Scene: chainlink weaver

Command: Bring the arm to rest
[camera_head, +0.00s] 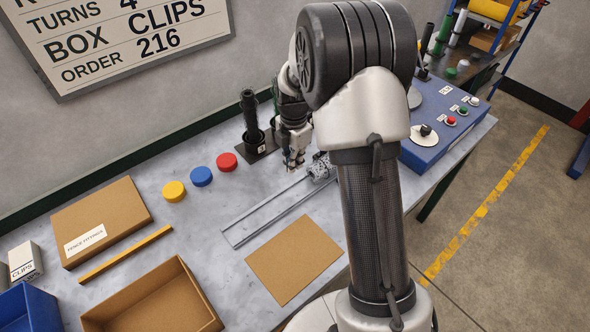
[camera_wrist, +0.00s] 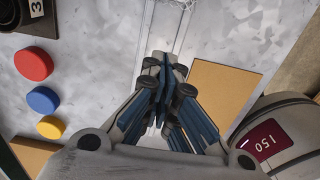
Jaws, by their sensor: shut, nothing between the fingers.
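My gripper (camera_head: 295,162) hangs over the grey workbench (camera_head: 215,207), beside a black upright tool in a dark stand and above the far end of a metal rail frame. Its fingers are shut with nothing between them. In the wrist view my gripper (camera_wrist: 163,112) points at the bench top, with the rail frame (camera_wrist: 165,30) beyond its tips. My arm blocks part of the bench in the head view.
Red (camera_head: 227,162), blue (camera_head: 201,176) and yellow (camera_head: 174,191) discs lie left of my gripper. A tan sheet (camera_head: 294,260), an open carton (camera_head: 150,305) and a blue control box (camera_head: 440,130) with buttons are on the bench. The black tool (camera_head: 250,115) stands near the wall.

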